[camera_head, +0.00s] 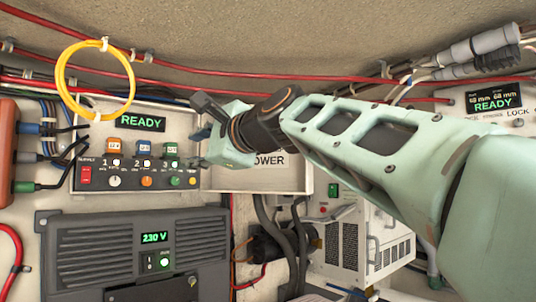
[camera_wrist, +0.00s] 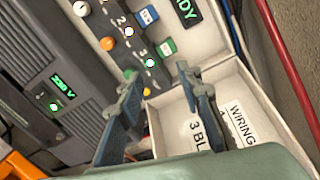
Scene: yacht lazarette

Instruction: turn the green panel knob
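The green knob (camera_head: 174,181) sits low on the grey control panel (camera_head: 150,195), right of an orange knob (camera_head: 147,181) and a white knob (camera_head: 115,181). My gripper (camera_head: 197,148) is at the panel's right side in the head view, close to the knob row. In the wrist view my gripper (camera_wrist: 158,76) is open, its two fingers apart with nothing seen held. The left fingertip is near the knob row, beyond the orange knob (camera_wrist: 107,43).
A red switch (camera_head: 86,175) and a small yellow button (camera_head: 192,181) share the panel, under a READY display (camera_head: 142,122). A yellow cable loop (camera_head: 75,65) hangs above. A shallow white box (camera_head: 255,180) adjoins at right. A dark 230 V unit (camera_head: 135,255) stands below.

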